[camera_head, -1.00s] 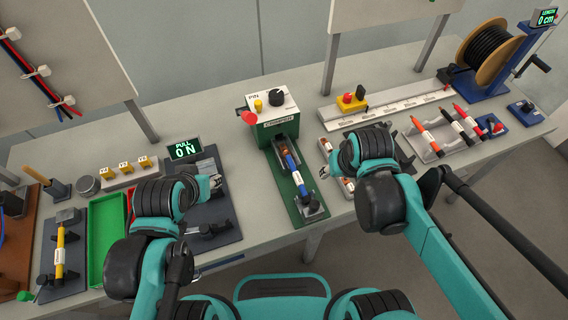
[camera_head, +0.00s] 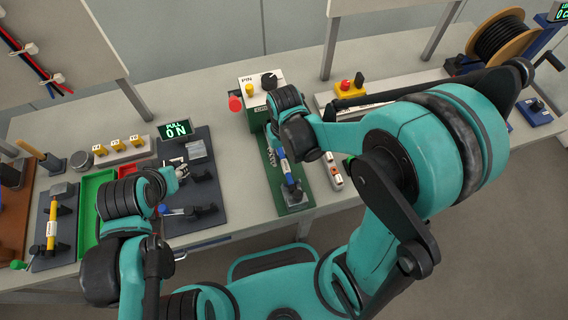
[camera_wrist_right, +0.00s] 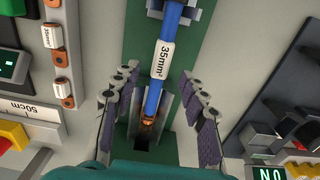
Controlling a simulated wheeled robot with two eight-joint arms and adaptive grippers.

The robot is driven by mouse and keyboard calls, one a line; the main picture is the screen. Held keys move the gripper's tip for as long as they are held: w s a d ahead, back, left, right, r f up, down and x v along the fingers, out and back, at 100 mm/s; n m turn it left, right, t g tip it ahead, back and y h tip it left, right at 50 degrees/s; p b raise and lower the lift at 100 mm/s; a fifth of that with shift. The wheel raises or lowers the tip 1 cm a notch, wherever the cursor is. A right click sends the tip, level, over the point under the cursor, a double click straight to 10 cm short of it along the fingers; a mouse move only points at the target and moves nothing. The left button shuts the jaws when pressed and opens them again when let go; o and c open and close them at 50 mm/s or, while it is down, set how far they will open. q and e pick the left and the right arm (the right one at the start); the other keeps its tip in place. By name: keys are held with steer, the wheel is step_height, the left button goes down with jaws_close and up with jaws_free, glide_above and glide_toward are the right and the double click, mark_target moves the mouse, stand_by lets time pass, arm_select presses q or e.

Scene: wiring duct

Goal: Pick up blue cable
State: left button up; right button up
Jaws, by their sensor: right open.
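The blue cable (camera_head: 289,180) lies along the green base (camera_head: 271,178) of the crimper. In the right wrist view, the cable (camera_wrist_right: 173,28) carries a white "35mm²" label, and its copper end points into a metal channel. My right gripper (camera_wrist_right: 158,74) is open, with one finger on each side of the cable and visible gaps to it. In the head view, my right wrist covers the right gripper and part of the cable. My left gripper (camera_head: 182,173) is at the left, over a dark fixture; its finger opening is too small to tell.
The crimper box (camera_head: 258,93) with a red knob stands behind the cable. A "PULL 0 N" display (camera_head: 174,129) and a green tray (camera_head: 92,194) are at the left. Labelled connectors (camera_wrist_right: 54,52) lie beside the green base.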

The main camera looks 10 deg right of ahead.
steer(key=shift+f, duration=0.85)
jaws_close()
